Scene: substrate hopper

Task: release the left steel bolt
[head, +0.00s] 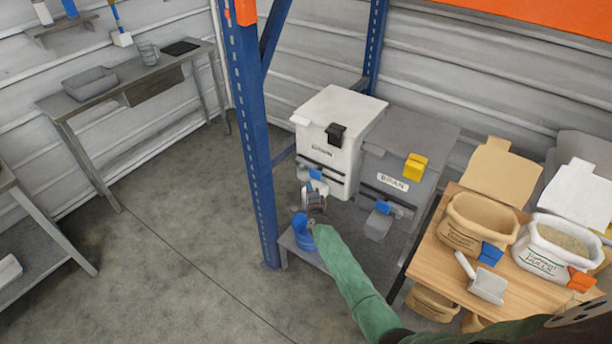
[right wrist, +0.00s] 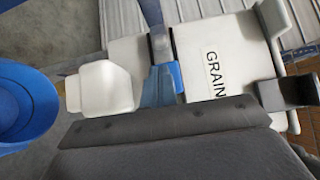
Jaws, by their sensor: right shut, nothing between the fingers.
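The left hopper is a white bin (head: 337,112) with a black latch (head: 336,134); the right wrist view shows it labelled GRAIN (right wrist: 225,45). A dark strip crosses its lower front, with a blue tab (head: 316,174) beside it. I cannot clearly tell the steel bolt apart there. My right gripper (head: 313,200) is shut and empty, just in front of and below the blue tab. In the right wrist view the blue tab (right wrist: 177,75) is partly hidden, so contact cannot be told. A white spout (right wrist: 105,87) is at its left. My left gripper is not in view.
A blue bucket (head: 301,232) stands on a low shelf below the spout, close to my right gripper. A blue rack post (head: 250,130) rises at the left. Sacks and a scoop (head: 487,287) crowd the wooden table.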

